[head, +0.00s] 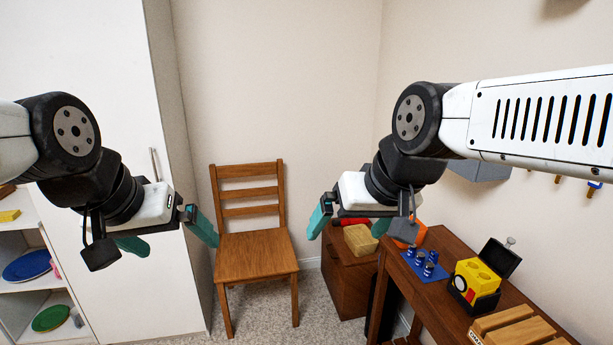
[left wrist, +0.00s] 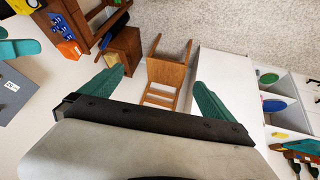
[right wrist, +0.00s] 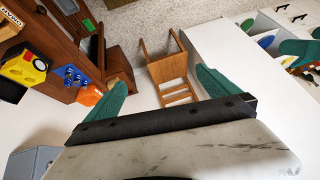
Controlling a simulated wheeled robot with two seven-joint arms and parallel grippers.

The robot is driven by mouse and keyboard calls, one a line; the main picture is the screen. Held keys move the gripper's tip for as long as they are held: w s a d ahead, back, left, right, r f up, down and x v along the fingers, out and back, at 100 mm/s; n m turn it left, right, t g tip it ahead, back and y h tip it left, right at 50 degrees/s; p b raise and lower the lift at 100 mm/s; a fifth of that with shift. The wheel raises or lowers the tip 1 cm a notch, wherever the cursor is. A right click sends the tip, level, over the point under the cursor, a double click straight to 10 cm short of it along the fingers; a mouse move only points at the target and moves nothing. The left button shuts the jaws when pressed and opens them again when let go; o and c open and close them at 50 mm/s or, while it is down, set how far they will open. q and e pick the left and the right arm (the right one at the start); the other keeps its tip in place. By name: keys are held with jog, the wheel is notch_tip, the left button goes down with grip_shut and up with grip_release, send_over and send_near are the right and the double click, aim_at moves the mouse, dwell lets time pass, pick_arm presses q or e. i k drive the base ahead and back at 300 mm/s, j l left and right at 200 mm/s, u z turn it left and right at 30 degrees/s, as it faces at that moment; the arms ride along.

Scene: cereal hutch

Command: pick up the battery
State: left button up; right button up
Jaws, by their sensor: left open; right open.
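Several small blue cylinders, which look like the batteries (head: 421,258), stand on a blue mat (head: 436,273) on the wooden table at the right. They show small in the right wrist view (right wrist: 73,76). My left gripper (head: 171,237) is open and empty in the air before the white cabinet, far left of the batteries. My right gripper (head: 350,222) is open and empty in the air, left of the batteries and apart from them. Neither gripper touches anything.
A yellow device (head: 478,272) with round recesses sits in a black open case beside the mat. A slatted wooden block (head: 515,328) lies nearer on the table. An orange object (head: 421,234) is partly hidden by my right wrist. A wooden chair (head: 255,257) stands on open carpet between my arms.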

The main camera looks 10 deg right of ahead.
aim_at(420, 255)
jog(key=z, duration=1.8)
